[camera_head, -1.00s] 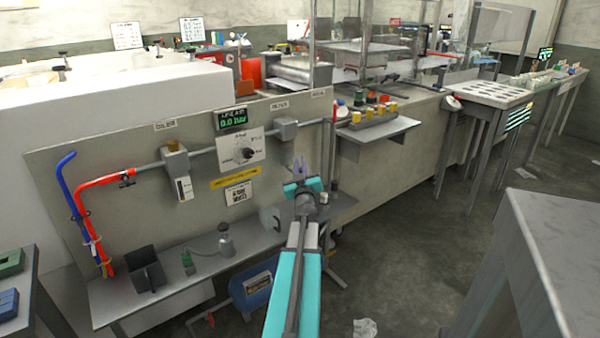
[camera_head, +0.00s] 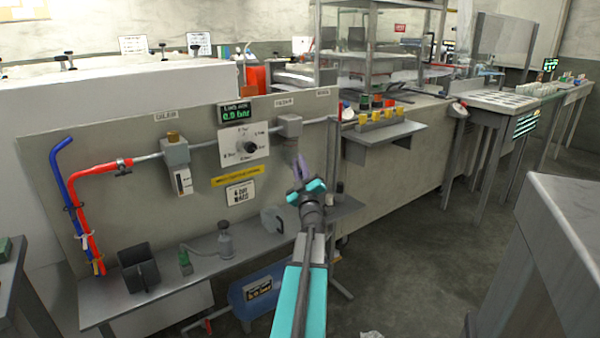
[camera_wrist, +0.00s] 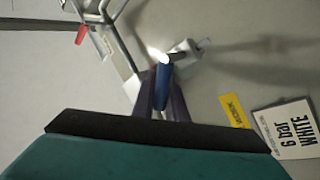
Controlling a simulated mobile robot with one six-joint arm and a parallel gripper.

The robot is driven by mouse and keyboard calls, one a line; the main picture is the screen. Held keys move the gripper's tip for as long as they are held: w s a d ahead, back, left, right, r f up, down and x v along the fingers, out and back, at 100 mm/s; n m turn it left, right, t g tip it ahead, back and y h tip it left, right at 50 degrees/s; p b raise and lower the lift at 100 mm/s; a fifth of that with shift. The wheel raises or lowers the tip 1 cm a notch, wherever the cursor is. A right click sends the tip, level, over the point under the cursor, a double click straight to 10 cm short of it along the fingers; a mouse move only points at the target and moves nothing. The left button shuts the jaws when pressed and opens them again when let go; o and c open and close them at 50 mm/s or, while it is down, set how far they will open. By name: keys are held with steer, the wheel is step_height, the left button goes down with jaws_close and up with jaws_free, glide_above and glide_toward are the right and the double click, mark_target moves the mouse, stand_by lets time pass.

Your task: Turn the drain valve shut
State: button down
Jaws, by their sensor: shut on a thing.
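My gripper (camera_head: 300,168) is in front of the right part of the grey panel (camera_head: 90,190), below the grey box at the pipe's right end. In the wrist view, its dark purple fingers (camera_wrist: 161,104) are shut on a short blue handle (camera_wrist: 163,78) with a pale end. The handle looks like the drain valve's lever, but no label on it is readable. In the head view, the fingers and arm hide it. A grey box (camera_wrist: 186,57) shows just behind the handle.
A dial plate (camera_head: 243,146) and a "6 bar WHITE" sign (camera_head: 240,194) are on the panel left of my gripper. A red handle (camera_wrist: 80,35) hangs at upper left in the wrist view. A blue tank (camera_head: 250,297) stands below the shelf.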

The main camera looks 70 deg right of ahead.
steer(key=f+n+t+y+b, duration=0.1)
steer(key=n+t+y+b, duration=0.1)
steer(key=n, duration=0.3)
steer(key=w+a+f+n+t+y+b, duration=0.1)
steer(key=n+t+y+b, duration=0.1)
steer(key=n+t+b, duration=0.2)
steer(key=w+a+f+n+t+y+b, duration=0.1)
steer(key=n+t+y+b, duration=0.1)
steer(key=n, duration=0.4)
steer(key=shift+a+t+b, duration=0.2)
steer(key=shift+t+b, duration=0.3)
steer(key=shift+b, duration=0.7)
steer(key=c, duration=1.8)
jaws_free()
steer(key=shift+o, duration=0.2)
steer(key=shift+s, duration=0.1)
